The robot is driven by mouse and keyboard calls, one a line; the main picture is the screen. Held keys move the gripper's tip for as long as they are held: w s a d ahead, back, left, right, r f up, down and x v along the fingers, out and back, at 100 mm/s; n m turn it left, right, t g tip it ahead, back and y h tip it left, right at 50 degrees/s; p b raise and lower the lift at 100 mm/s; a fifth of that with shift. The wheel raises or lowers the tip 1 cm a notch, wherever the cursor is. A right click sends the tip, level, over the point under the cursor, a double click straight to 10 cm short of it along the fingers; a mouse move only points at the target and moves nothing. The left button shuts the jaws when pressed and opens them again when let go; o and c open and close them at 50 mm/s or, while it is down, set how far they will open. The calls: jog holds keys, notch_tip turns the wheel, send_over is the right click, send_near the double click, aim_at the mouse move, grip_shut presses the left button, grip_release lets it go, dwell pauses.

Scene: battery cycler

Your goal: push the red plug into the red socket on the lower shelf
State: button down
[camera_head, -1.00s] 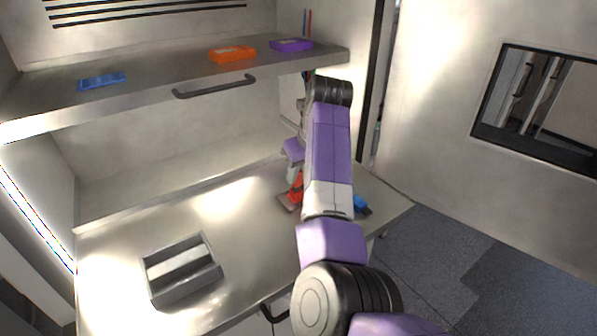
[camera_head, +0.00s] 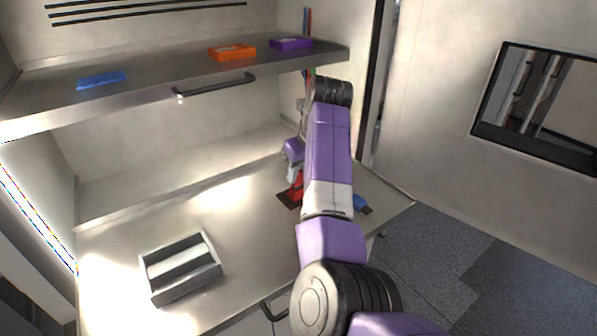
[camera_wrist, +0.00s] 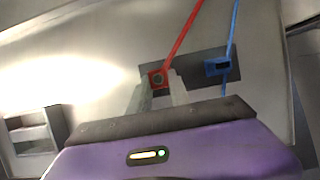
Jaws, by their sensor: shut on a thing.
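The red plug (camera_wrist: 158,78) is between the tips of my gripper (camera_wrist: 160,90) in the wrist view, with a red cable rising from it to the upper right. My gripper is shut on it. In the head view the red plug (camera_head: 297,186) is low over the lower shelf (camera_head: 240,225), partly hidden by my arm. A dark plate (camera_head: 286,198) lies just beneath it. The red socket cannot be told apart from the plug, and whether the plug sits in it is hidden. My gripper (camera_head: 293,178) points down there, largely covered by my forearm.
A blue connector (camera_wrist: 218,66) with a blue cable is right of the red plug; it also shows in the head view (camera_head: 360,202). A grey tray (camera_head: 183,290) stands front left. Blue (camera_head: 102,80), orange (camera_head: 232,52) and purple (camera_head: 291,44) pieces lie on the upper shelf.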

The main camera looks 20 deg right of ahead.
jog(key=shift+f, duration=0.6)
dwell(0.3)
jog(key=c, duration=1.1)
grip_release()
jog(key=shift+c, duration=0.2)
